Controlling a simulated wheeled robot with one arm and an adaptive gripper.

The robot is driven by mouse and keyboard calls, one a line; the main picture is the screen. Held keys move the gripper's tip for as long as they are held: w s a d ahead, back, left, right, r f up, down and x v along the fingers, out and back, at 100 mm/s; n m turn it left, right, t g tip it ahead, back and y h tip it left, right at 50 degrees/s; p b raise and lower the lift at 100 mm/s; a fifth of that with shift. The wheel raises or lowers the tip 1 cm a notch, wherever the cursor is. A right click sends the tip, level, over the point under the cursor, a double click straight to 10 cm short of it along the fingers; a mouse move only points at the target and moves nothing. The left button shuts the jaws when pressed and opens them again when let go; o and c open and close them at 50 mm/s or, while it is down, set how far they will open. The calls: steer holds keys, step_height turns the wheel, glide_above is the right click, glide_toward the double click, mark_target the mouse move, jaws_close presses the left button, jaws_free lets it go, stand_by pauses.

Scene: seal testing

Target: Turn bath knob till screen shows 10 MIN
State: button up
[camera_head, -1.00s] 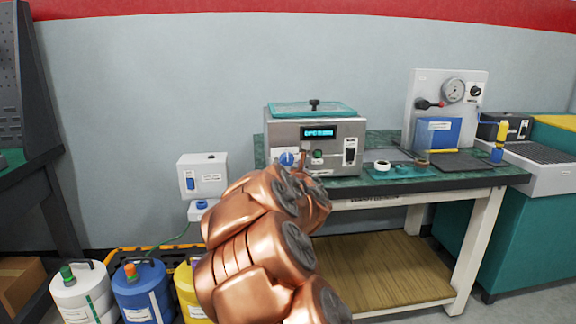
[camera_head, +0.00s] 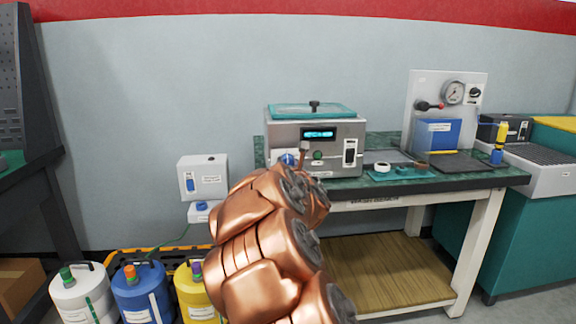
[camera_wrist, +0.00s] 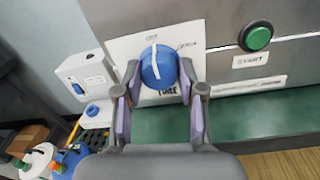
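The bath (camera_head: 290,134) is a grey metal box with a teal lid on the bench. Its small screen (camera_head: 319,134) is lit in cyan, but the text is too blurred to read. The blue knob (camera_wrist: 150,72) has a white pointer line that points roughly up, towards the label above it. It also shows in the head view (camera_head: 287,159), partly behind my arm. My gripper (camera_wrist: 160,76) has one fingertip on each side of the knob, apparently with narrow gaps. Whether either finger touches it is unclear. My copper-coloured arm hides much of the gripper in the head view.
A green start button (camera_wrist: 258,39) is right of the knob. A black switch (camera_head: 350,152) sits at the bath's right. A white box (camera_head: 203,178) stands to the left. A teal tray (camera_head: 400,172) and gauge panel (camera_head: 450,92) are farther right on the bench.

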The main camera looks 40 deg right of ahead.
steer(key=shift+a+r, duration=0.1)
steer(key=shift+c, duration=1.1)
